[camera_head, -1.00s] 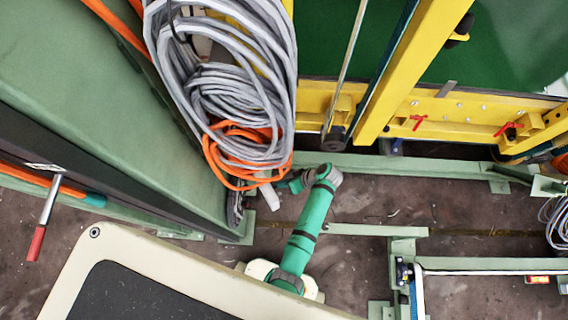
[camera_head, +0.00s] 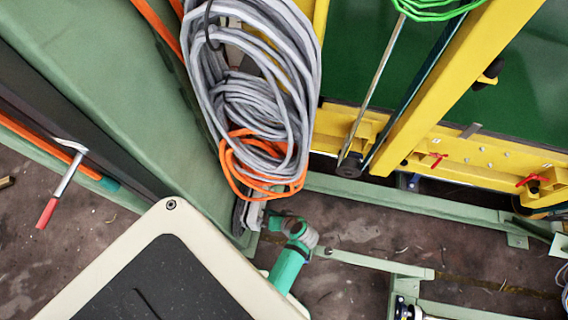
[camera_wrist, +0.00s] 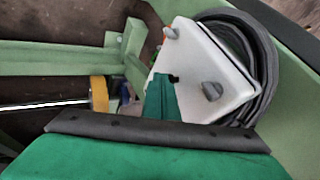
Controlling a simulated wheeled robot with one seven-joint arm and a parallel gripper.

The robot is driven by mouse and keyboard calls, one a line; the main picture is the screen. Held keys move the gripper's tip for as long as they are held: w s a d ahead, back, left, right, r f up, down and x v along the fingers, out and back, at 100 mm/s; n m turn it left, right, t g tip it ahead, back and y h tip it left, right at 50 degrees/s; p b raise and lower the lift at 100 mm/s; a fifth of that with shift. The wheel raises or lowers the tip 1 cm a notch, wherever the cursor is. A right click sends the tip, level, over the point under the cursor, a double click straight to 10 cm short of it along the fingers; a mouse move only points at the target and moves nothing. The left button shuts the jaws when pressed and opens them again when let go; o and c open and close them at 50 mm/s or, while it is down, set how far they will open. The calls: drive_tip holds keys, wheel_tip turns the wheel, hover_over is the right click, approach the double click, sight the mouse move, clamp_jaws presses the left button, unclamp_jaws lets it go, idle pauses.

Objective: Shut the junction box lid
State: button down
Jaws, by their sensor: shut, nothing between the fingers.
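In the head view my green arm reaches up to the foot of the green cabinet, below the hanging cables. The box is not clear there.
Grey cables (camera_head: 255,85) and orange cables (camera_head: 240,178) hang above my arm. A green cabinet (camera_head: 95,75) stands at left, a yellow frame (camera_head: 425,85) at right. Green rails (camera_head: 420,203) cross the floor. A dark coil (camera_wrist: 262,70) curves around the white box.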

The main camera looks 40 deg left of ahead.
drive_tip(key=shift+s+a, duration=0.4)
drive_tip(key=shift+s, duration=0.25)
drive_tip(key=shift+s+a, duration=0.1)
drive_tip(key=shift+s, duration=0.05)
drive_tip(key=w+d+r, duration=0.1)
drive_tip(key=d+r, duration=0.6)
drive_tip(key=d, duration=0.3)
drive_tip(key=shift+w+r, duration=0.15)
drive_tip(key=shift+r, duration=0.15)
